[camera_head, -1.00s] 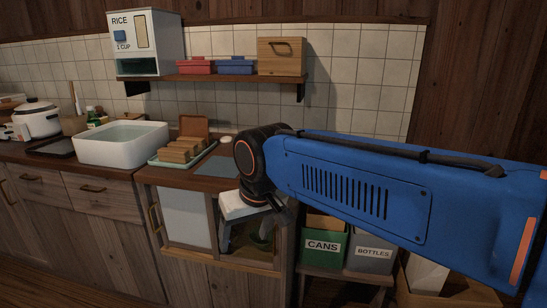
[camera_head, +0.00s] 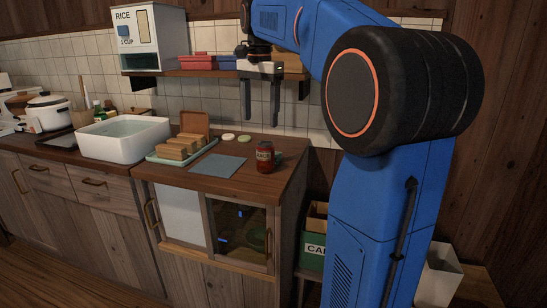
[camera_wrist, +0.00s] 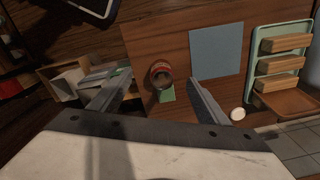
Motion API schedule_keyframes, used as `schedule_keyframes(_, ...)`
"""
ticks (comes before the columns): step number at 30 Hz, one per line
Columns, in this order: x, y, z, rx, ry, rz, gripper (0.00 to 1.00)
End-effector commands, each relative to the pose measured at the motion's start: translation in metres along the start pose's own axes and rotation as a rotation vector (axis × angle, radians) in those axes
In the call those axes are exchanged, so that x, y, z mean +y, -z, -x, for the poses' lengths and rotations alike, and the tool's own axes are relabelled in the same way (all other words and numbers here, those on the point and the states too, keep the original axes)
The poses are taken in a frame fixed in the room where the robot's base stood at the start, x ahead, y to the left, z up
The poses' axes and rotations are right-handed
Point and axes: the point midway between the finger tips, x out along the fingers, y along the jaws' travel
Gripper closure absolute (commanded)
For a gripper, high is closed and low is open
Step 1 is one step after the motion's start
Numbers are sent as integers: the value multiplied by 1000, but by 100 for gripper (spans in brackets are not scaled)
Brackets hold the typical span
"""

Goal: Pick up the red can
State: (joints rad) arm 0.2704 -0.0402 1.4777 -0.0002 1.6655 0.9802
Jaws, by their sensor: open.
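The red can (camera_head: 265,158) stands upright on the right part of the wooden counter, near its front edge. In the wrist view it shows from above as a round can (camera_wrist: 161,75) with a dark top, between the finger lines. My gripper (camera_head: 262,108) is above the counter, in front of the wall shelf, its two fingers pointing down and apart. In the wrist view my gripper (camera_wrist: 158,82) is open and empty, clear of the can.
A grey-blue mat (camera_head: 218,166) lies left of the can, then a green tray (camera_head: 176,158) with wooden blocks. A white basin (camera_head: 123,140) stands further left. The shelf (camera_head: 190,73) is behind my gripper.

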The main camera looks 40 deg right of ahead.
Motion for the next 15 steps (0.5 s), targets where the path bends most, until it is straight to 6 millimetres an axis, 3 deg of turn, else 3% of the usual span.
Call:
schedule_keyframes(3,-11,19,7,-12,-20,-77,30)
schedule_keyframes(8,-16,28,10,-20,-33,-126,30)
schedule_keyframes(15,-15,28,-20,-21,-37,-130,30)
